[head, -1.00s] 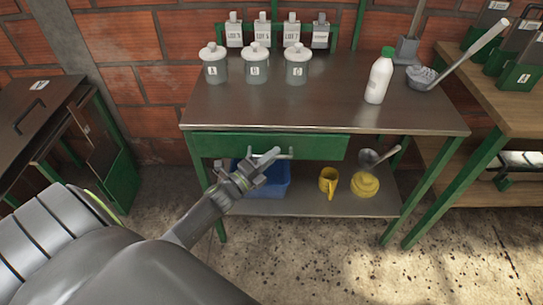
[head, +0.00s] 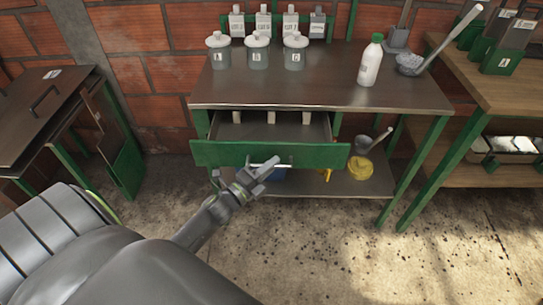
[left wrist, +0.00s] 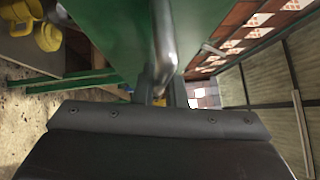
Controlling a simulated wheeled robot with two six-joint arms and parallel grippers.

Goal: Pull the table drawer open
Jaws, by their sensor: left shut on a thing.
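The table drawer (head: 225,153) has a green front and stands pulled out from under the metal tabletop (head: 310,88). Its grey inside shows, with several pale upright pieces at the back. My left gripper (head: 262,168) is at the drawer front and shut on the silver bar handle (head: 285,166). In the left wrist view the handle (left wrist: 165,45) runs between the fingers, close to the green drawer front (left wrist: 115,35). The fingers hide part of the handle in the head view. My right gripper is not in view.
Three lidded jars (head: 257,52), a white bottle with a green cap (head: 370,65) and a ladle (head: 410,63) stand on the tabletop. A yellow item (head: 360,168) lies on the lower shelf. The floor in front is clear.

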